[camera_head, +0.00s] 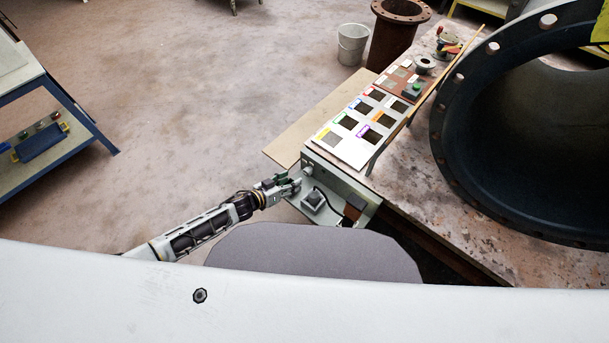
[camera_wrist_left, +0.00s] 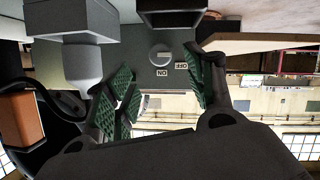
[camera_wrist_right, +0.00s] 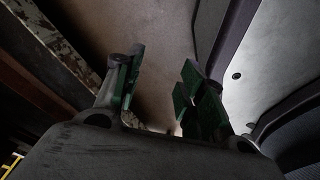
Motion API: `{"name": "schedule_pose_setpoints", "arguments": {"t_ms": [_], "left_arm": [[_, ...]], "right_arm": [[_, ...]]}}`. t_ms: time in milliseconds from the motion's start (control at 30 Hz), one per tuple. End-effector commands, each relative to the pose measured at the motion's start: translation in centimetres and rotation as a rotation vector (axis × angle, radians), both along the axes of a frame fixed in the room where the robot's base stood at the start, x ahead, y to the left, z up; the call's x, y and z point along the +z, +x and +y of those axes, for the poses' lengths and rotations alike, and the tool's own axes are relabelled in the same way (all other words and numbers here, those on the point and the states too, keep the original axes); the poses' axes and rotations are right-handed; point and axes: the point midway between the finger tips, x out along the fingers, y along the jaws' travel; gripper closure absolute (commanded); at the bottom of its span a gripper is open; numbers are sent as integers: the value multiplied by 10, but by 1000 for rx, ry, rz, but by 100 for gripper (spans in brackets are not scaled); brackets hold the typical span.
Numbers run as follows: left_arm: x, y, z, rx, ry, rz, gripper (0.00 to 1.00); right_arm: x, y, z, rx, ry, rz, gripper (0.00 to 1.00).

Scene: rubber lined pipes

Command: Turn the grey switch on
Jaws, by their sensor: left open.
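The grey switch (camera_wrist_left: 160,54) is a small round knob on a dark grey panel, in the left wrist view. The ON label (camera_wrist_left: 162,72) and OFF label (camera_wrist_left: 181,66) appear upside down beside it. My left gripper (camera_wrist_left: 160,90) is open, its green-padded fingers spread either side of the switch in that picture, with nothing between them. In the head view my left gripper (camera_head: 292,186) is at the left side of the grey control box (camera_head: 345,184). I cannot tell if it touches the panel. My right gripper (camera_wrist_right: 162,80) is open and empty in its own wrist view.
A grey block with a pale cylinder (camera_wrist_left: 82,66) and a dark cable stand close to the left fingers. The workbench (camera_head: 440,205) holds a colour-framed board (camera_head: 351,153) and a large dark flanged pipe (camera_head: 445,150). Open floor (camera_head: 200,90) lies left.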

Motion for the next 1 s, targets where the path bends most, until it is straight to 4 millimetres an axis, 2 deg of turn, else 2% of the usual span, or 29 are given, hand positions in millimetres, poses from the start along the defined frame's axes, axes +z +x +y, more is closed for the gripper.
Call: {"name": "schedule_pose_setpoints", "arguments": {"t_ms": [700,1000], "left_arm": [[-28,52,-47,0,-1,-1,46],[-32,58,-53,-1,0,0,46]], "right_arm": [[7,37,20,-7,22,-35,60],[8,34,26,-10,29,-28,60]]}}
